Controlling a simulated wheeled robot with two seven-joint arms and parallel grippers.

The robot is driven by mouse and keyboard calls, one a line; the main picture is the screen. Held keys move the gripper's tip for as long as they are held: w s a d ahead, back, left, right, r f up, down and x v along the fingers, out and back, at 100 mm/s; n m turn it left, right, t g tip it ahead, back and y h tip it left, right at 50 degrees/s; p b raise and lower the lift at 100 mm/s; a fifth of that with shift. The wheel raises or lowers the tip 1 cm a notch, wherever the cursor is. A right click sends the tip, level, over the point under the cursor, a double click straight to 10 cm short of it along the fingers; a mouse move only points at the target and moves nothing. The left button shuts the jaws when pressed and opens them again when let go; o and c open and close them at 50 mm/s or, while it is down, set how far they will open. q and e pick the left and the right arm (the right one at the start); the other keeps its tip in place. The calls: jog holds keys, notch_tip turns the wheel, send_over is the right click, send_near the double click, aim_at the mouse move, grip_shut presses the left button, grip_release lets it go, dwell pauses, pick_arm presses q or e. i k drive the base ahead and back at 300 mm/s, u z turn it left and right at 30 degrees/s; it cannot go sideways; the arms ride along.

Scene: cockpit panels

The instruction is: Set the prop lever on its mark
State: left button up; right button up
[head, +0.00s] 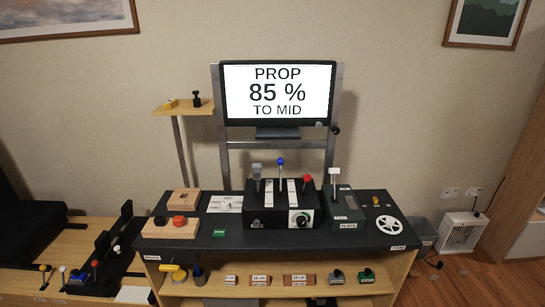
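The black lever box (281,217) stands on the dark desk top and carries three levers side by side. The middle one, with a blue ball knob (281,161), stands tallest and looks about upright; I take it for the prop lever, but its label is too small to read. A grey-handled lever (257,170) is on its left and a red-knobbed lever (307,179) on its right. White scale strips (269,193) run between the levers; their marks are too small to read. The monitor (277,92) reads "PROP 85 % TO MID". Neither of my grippers is in view.
A flaps box with a white-handled lever (334,172) stands close on the right, with a white wheel (389,226) beyond. Wooden blocks (171,228) and a white plate (225,204) lie on the left. The desk top's front strip (290,241) is mostly clear.

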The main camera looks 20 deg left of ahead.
aim_at(280, 161)
jog(key=u, duration=0.5)
jog(key=k, duration=0.6)
jog(key=u, duration=0.65)
jog(key=i, duration=1.65)
jog(key=z, duration=1)
